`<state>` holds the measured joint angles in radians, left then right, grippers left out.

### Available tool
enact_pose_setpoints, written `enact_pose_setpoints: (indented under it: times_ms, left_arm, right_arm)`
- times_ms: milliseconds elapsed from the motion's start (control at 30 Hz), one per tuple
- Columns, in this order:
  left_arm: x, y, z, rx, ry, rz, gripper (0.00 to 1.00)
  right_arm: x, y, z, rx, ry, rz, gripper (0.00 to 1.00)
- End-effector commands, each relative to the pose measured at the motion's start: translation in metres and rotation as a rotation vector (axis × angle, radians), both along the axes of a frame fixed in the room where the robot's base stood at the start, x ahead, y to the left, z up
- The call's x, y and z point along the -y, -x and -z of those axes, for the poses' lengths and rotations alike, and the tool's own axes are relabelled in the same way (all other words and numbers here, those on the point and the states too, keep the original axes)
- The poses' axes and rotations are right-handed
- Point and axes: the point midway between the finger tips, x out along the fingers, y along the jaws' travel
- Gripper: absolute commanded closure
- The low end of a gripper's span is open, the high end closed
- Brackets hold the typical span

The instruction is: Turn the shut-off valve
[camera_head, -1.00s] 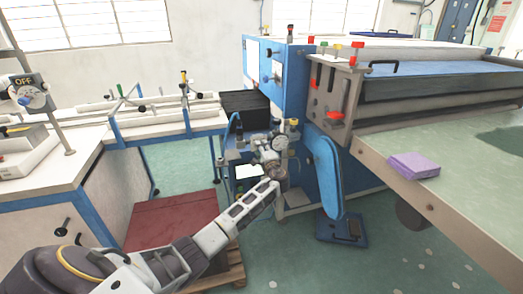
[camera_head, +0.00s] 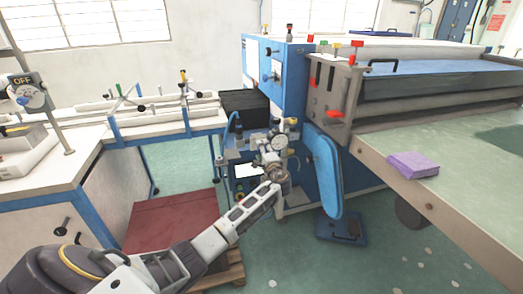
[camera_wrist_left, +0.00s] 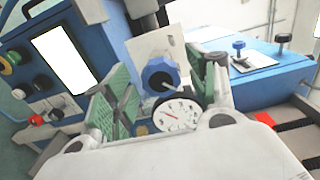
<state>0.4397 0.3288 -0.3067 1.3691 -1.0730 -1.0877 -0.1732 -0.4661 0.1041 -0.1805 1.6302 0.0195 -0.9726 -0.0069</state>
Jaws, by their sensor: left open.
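A blue round knob (camera_wrist_left: 160,75), likely the shut-off valve, stands in front of a pale plate in the left wrist view. A white dial gauge (camera_wrist_left: 177,115) with a red needle sits just below it. My left gripper (camera_wrist_left: 164,80) is open, with one green-padded finger on each side of the knob. I cannot tell whether either pad touches it. In the head view my left gripper (camera_head: 268,150) is at the small gauge (camera_head: 279,142) beside the blue machine, and it hides the knob there. My right gripper is not in view.
The blue machine (camera_head: 322,172) stands close to the right of my left gripper. A table with a purple block (camera_head: 412,165) is at the right. A bench with an OFF switch (camera_head: 30,97) is at the left. A red board (camera_head: 170,222) lies low near my arm.

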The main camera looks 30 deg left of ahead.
Motion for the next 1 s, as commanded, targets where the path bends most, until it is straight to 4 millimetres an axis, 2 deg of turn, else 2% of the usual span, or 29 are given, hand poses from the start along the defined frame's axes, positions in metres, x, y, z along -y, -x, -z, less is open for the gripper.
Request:
enact_pose_setpoints:
  times_ms: [700,1000]
  left_arm:
    - [0.069,0.058,0.001,-0.001,0.002,0.002,0.42]
    - [0.077,0.066,0.001,-0.001,0.000,0.000,0.42]
  right_arm:
    - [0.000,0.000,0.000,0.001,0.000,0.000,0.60]
    - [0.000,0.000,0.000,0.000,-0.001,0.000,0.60]
